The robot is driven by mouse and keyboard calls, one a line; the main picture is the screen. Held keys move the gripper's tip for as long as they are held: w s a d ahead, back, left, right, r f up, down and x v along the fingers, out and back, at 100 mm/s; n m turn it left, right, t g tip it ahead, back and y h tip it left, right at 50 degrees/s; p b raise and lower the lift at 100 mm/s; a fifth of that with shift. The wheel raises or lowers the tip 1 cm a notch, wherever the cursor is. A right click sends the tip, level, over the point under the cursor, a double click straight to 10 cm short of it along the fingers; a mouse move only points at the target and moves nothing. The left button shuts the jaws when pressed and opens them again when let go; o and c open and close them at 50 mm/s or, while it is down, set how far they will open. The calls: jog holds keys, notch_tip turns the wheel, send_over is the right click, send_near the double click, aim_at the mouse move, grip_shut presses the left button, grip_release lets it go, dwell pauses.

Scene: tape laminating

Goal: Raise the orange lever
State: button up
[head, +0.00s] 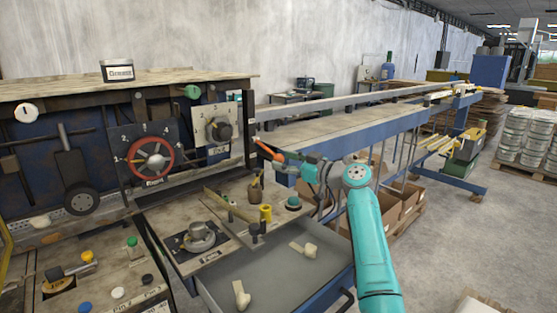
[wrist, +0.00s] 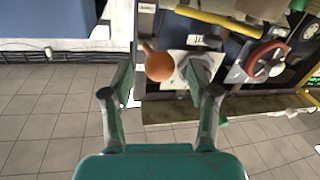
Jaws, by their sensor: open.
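The orange lever (head: 264,147) sticks out near the right end of the machine panel, sloping down to the right in the head view. In the wrist view its rounded orange end (wrist: 159,66) appears large between the two fingers, with a thin stem toward the top. My gripper (head: 287,160) is at the lever's outer end in the head view. In the wrist view my gripper (wrist: 163,75) is open, with a finger on each side of the orange end. Visible gaps separate it from the fingers; I cannot tell its exact depth between them.
A red-ringed dial (head: 152,158) and a grey square plate with a dark knob (head: 218,130) are on the panel left of the lever. Below are a brown bottle (head: 255,190), a yellow cylinder (head: 265,213) and an open grey drawer (head: 270,275). A long blue-sided table (head: 350,135) extends behind.

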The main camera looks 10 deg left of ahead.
aim_at(267, 150)
jog(key=shift+x, duration=1.3)
grip_shut()
